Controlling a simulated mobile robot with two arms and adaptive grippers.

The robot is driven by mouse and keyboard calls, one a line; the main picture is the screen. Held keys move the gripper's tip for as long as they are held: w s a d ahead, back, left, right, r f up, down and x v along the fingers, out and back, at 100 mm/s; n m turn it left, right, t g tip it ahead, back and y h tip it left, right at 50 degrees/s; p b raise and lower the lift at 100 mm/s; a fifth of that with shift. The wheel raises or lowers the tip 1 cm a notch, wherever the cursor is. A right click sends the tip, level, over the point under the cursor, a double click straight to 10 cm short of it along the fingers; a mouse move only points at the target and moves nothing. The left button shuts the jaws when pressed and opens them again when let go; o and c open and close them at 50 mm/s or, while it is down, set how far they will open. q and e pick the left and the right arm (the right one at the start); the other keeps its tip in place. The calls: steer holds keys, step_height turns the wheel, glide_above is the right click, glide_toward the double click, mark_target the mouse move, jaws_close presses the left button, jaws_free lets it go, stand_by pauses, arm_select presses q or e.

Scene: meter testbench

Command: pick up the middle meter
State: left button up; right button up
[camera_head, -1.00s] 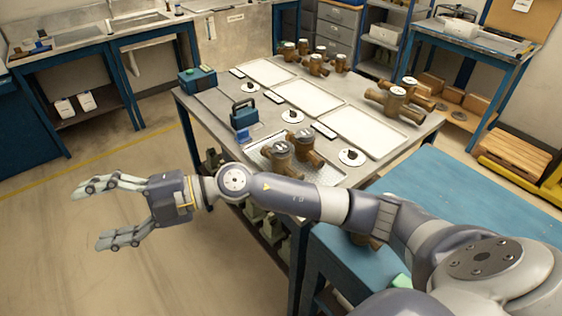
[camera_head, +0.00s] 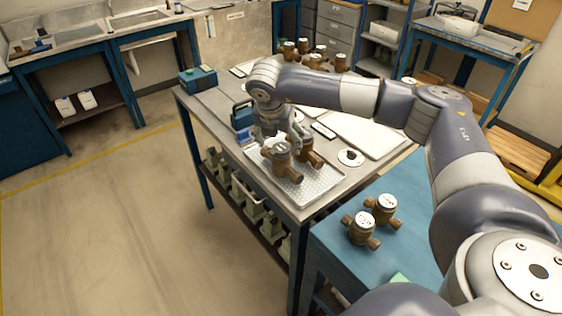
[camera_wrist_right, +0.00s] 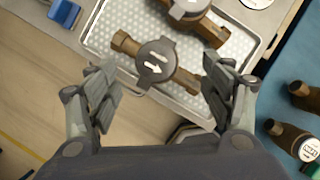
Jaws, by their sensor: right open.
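A brass meter (camera_head: 280,168) with a dark round cap lies on the perforated metal tray (camera_head: 290,190) on the workbench. In the right wrist view this meter (camera_wrist_right: 157,60) shows two white arrows on its cap. A second brass meter (camera_head: 310,152) lies just behind it in the tray and is cut by the top edge of the wrist view (camera_wrist_right: 190,12). I cannot tell which is the middle meter. My right gripper (camera_head: 283,142) points down over the nearer meter. In the wrist view its open fingers (camera_wrist_right: 160,80) are on either side of this meter, apart from its cap. My left gripper is not in view.
Two white-capped meters (camera_head: 386,207) stand on the blue table (camera_head: 400,270) at right. More meters (camera_head: 318,55) stand at the bench's back. A blue case (camera_head: 197,79) and a blue device (camera_head: 243,122) are left of my arm. White panels (camera_head: 365,132) lie behind the tray.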

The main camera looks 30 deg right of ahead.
mark_target(281, 148)
steer(key=shift+x, duration=0.8)
steer(key=shift+w+f+p, duration=0.1)
steer(key=shift+f+p, duration=0.1)
steer(key=shift+p, duration=0.25)
steer(key=p+x, duration=0.2)
steer(key=x, duration=0.2)
steer(key=shift+w+a+f, duration=0.1)
steer(key=shift+f, duration=0.05)
steer(key=shift+w+f, duration=0.1)
steer(key=shift+f, duration=0.2)
steer(key=shift+r, duration=0.1)
steer(key=c, duration=1.6)
jaws_close()
steer(key=shift+r, duration=0.1)
